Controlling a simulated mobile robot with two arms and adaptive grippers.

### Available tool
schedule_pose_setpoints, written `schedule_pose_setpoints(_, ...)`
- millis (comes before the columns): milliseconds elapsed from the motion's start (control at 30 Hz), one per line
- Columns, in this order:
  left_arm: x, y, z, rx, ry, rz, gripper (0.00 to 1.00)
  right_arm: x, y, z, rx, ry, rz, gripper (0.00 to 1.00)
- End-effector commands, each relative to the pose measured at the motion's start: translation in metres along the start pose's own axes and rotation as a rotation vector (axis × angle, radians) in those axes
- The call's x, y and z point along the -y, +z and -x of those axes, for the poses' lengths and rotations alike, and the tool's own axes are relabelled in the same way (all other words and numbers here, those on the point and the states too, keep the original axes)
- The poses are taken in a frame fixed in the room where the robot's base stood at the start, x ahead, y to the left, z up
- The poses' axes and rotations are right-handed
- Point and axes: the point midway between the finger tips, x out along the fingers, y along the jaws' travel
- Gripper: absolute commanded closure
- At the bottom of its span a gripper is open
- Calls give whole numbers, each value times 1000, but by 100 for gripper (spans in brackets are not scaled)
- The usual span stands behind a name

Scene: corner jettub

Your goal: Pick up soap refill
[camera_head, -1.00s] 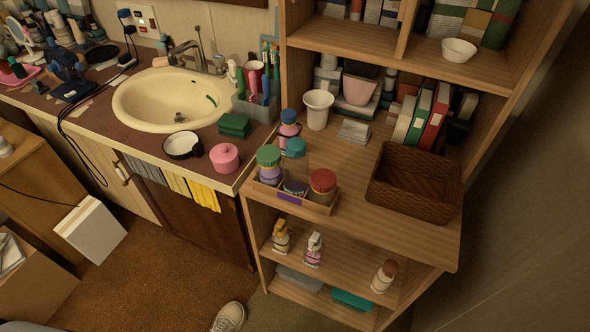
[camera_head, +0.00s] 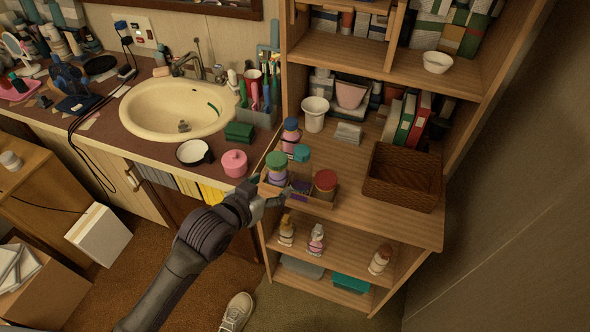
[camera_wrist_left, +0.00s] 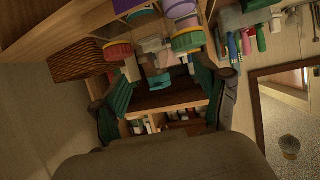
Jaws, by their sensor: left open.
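I cannot tell for sure which container is the soap refill. A blue-capped pink bottle (camera_head: 291,138) stands on the shelf unit's counter, beside a teal-lidded item (camera_head: 301,154). In front of them, a divided wooden tray (camera_head: 318,203) holds a green-lidded jar (camera_head: 277,167) and a red-lidded jar (camera_head: 325,184). My left gripper (camera_head: 281,195) is at the tray's front left, close to the green-lidded jar; contact is unclear. In the left wrist view its fingers (camera_wrist_left: 163,98) are spread with nothing clamped between them. My right gripper is not in view.
A wicker basket (camera_head: 403,178) stands to the right on the counter. Small bottles (camera_head: 316,239) stand on the lower shelf. Bare counter lies between tray and basket.

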Motion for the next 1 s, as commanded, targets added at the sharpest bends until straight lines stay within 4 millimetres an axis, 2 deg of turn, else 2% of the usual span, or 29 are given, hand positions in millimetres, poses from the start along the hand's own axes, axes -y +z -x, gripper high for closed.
schedule_pose_setpoints(33,-6,-21,11,-27,14,-9,26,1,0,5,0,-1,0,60)
schedule_pose_setpoints(100,-12,-34,18,-47,27,-15,26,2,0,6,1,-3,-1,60)
schedule_pose_setpoints(200,-15,-42,17,-58,34,-18,26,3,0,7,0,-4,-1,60)
schedule_pose_setpoints(600,-17,-46,-53,-59,33,-18,26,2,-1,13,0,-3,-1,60)
schedule_pose_setpoints(867,-18,-48,-69,-59,33,-18,26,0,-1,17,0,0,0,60)
schedule_pose_setpoints(1000,-19,-52,-87,-58,33,-18,26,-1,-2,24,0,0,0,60)
